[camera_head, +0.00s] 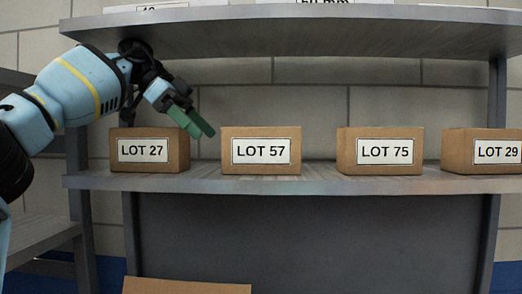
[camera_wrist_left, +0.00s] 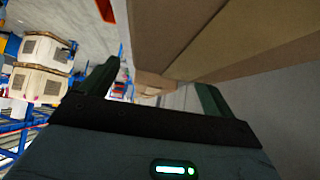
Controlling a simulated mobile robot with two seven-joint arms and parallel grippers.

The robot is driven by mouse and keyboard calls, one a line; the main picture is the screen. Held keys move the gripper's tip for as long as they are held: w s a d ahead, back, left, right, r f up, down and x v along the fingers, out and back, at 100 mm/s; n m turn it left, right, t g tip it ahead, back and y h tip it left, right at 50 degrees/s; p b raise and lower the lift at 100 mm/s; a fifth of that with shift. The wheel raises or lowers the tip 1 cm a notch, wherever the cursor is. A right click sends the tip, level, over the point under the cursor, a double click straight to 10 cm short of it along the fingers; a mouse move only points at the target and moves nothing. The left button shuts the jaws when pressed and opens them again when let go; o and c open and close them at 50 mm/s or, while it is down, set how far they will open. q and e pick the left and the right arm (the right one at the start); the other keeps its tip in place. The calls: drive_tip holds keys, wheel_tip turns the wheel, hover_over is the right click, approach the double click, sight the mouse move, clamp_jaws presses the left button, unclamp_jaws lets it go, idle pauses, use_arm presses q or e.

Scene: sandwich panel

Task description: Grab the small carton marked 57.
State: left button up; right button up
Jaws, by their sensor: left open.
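The small brown carton marked LOT 57 (camera_head: 261,169) stands upright on the grey shelf (camera_head: 330,184), second from the left in the head view. My left gripper (camera_head: 200,128) is open and empty, with green fingers pointing down and right. It is above and between the LOT 27 and LOT 57 cartons, near the upper left corner of LOT 57. In the left wrist view the two dark fingers of my left gripper (camera_wrist_left: 155,88) are spread apart. Brown cardboard fills the upper right there; I cannot tell which carton it is. My right gripper is not in view.
On the same shelf stand similar cartons: LOT 27 (camera_head: 150,167) at the left, LOT 75 (camera_head: 380,168) and LOT 29 (camera_head: 490,167) to the right. An upper shelf board (camera_head: 310,30) runs above. Gaps separate the cartons. A cardboard edge (camera_head: 187,286) shows below.

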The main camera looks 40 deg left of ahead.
sight(265, 137)
use_arm(q)
drive_tip(key=w+d, duration=0.6)
drive_tip(key=shift+d, duration=0.3)
drive_tip(key=w+d, duration=0.1)
drive_tip(key=w+d+f, duration=0.1)
drive_tip(key=d, duration=0.1)
drive_tip(key=shift+w+d+f, duration=0.1)
drive_tip(key=shift+w+f, duration=0.25)
drive_tip(key=shift+w, duration=0.05)
drive_tip(key=shift+w+d+f, duration=0.1)
drive_tip(key=shift+f, duration=0.15)
drive_tip(key=c, duration=1.1)
